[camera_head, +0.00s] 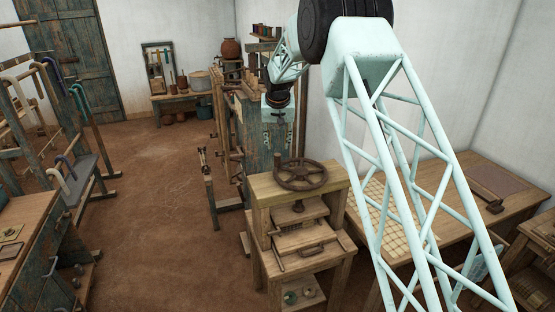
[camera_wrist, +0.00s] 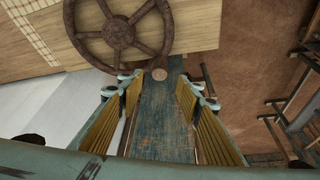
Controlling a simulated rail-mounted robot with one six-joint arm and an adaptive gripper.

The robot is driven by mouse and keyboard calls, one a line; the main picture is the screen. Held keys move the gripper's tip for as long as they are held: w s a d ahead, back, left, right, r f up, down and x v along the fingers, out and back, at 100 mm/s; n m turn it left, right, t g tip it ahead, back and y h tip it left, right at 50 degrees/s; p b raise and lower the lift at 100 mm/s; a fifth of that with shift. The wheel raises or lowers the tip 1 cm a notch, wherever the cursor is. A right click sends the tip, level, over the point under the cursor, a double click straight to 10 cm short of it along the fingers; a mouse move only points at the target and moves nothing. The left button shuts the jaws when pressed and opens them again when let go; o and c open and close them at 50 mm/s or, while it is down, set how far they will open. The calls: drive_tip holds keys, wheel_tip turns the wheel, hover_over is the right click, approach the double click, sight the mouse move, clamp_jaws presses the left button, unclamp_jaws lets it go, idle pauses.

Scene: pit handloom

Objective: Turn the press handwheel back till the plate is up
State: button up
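The press (camera_head: 262,192) is a wooden frame stand with a dark brown spoked handwheel (camera_head: 301,174) lying flat above its top beam. A wooden plate (camera_head: 301,217) shows under the beam; how far up it is, I cannot tell. In the wrist view the handwheel (camera_wrist: 118,28) is at the top left, beyond my fingertips, with its lower rim nearest them. My gripper (camera_wrist: 158,88) is open, its yellow-padded fingers wide apart and apart from the rim. A worn blue wooden surface shows between them. In the head view my gripper (camera_head: 277,108) is behind the press and wheel.
The wooden loom frame (camera_head: 228,125) stands behind and left of the press. A table (camera_head: 455,190) with a gridded board is at right, partly behind my arm. The brown floor between is clear.

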sight(277, 156)
drive_tip(key=shift+p+x, duration=0.95)
drive_tip(key=shift+x, duration=4.8)
drive_tip(key=shift+s, duration=0.1)
drive_tip(key=shift+c, duration=0.2)
clamp_jaws()
